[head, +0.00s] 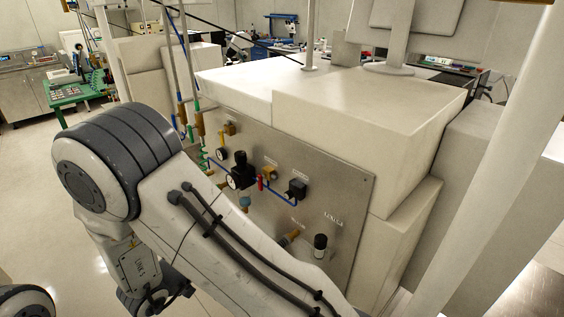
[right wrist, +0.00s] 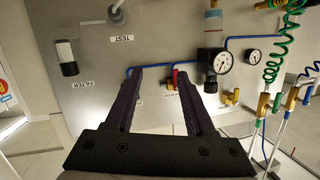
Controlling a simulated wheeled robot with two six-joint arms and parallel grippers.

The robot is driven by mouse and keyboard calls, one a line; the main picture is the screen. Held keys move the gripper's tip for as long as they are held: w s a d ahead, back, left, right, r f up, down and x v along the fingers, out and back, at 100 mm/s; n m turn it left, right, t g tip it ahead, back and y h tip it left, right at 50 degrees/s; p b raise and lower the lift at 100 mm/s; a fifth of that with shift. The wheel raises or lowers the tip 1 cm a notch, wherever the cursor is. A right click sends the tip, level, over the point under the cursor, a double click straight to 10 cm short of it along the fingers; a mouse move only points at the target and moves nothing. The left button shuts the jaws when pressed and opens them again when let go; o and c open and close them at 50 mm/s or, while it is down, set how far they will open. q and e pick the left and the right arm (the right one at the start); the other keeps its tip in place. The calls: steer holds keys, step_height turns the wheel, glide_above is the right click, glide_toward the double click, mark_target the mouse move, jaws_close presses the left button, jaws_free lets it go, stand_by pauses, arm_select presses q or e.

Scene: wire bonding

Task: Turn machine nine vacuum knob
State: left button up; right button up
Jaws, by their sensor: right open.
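The metal panel (head: 345,190) on the cream machine carries a black regulator (head: 241,170) with a round gauge, a red-handled valve (head: 261,183) and blue tubing. In the right wrist view the panel looks inverted, with the regulator (right wrist: 214,67) right of my fingers. My right gripper (right wrist: 161,72) is open and empty, pointing at the panel. The red handle (right wrist: 175,80) appears between its fingers, nearer the right one; I see no grip on it. Which fitting is the vacuum knob is unclear, as the small labels are hard to read. My left gripper is not in view.
A black-capped filter (head: 320,245) and a hose fitting (head: 290,238) stick out low on the panel. A coiled green hose (right wrist: 280,45) and brass fittings (right wrist: 265,105) stand right of my gripper. My arm covers the panel's lower left in the head view.

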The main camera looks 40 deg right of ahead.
mark_target(286, 197)
steer(key=s+d+r+m+g+h+p, duration=0.2)
steer(key=s+r+g+h, duration=0.15)
steer(key=r, duration=0.25)
steer(key=shift+y, duration=0.25)
steer(key=d+p, duration=0.2)
steer(key=d, duration=0.6)
steer(key=shift+s+d+p, duration=0.1)
steer(key=shift+d+p, duration=0.2)
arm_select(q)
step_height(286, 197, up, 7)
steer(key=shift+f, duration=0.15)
arm_select(e)
steer(key=shift+d+f+t, duration=0.15)
steer(key=shift+d+t, duration=0.1)
steer(key=shift+d, duration=0.45)
jaws_close()
